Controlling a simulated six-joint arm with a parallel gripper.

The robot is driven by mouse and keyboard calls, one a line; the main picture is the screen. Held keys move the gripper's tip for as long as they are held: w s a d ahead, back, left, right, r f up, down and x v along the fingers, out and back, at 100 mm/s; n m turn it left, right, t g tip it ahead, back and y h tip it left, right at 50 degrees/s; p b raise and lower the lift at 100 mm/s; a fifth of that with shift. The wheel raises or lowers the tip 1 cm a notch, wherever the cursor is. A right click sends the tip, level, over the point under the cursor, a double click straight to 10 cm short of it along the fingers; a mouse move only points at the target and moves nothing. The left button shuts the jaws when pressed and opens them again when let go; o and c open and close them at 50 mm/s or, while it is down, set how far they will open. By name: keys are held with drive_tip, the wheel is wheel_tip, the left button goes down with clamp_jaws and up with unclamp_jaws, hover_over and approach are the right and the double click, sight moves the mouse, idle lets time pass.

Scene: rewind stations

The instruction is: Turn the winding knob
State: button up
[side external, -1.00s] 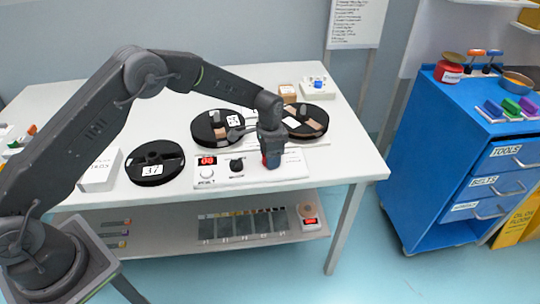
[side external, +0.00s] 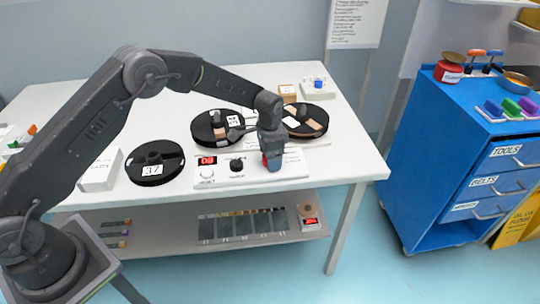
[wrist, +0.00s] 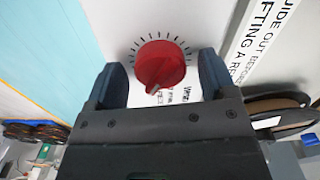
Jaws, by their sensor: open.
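The red winding knob (wrist: 160,65) shows in the wrist view, with a ring of tick marks on the white panel around its far side. Its pointer ridge points down toward my gripper, slightly left. My gripper (wrist: 162,77) is open, with one blue-grey finger on each side of the knob and gaps between. In the side view my gripper (side external: 271,163) is low over the right end of the white control panel (side external: 208,184) and hides the knob. I cannot tell from there whether the fingers touch anything.
The panel also has a red display (side external: 207,160), a white button (side external: 207,171) and a black knob (side external: 236,164). Two reels, left (side external: 212,139) and right (side external: 316,112), stand behind my gripper. A loose black reel (side external: 154,174) lies at left. A blue cabinet (side external: 420,165) stands right of the table.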

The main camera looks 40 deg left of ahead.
wheel_tip(320, 180, up, 14)
idle(0.5)
drive_tip(key=shift+f, duration=0.1)
drive_tip(key=s+a+r+n+t, duration=0.3)
drive_tip(key=s+r, duration=1.2)
drive_tip(key=s, duration=0.1)
drive_tip(key=s+a+f+n+t, duration=0.1)
drive_tip(key=s+n, duration=0.3)
drive_tip(key=s, duration=1.4)
drive_tip(key=shift+s+a+f+t, duration=0.35)
drive_tip(key=shift+a+t, duration=0.1)
drive_tip(key=shift+t, duration=0.35)
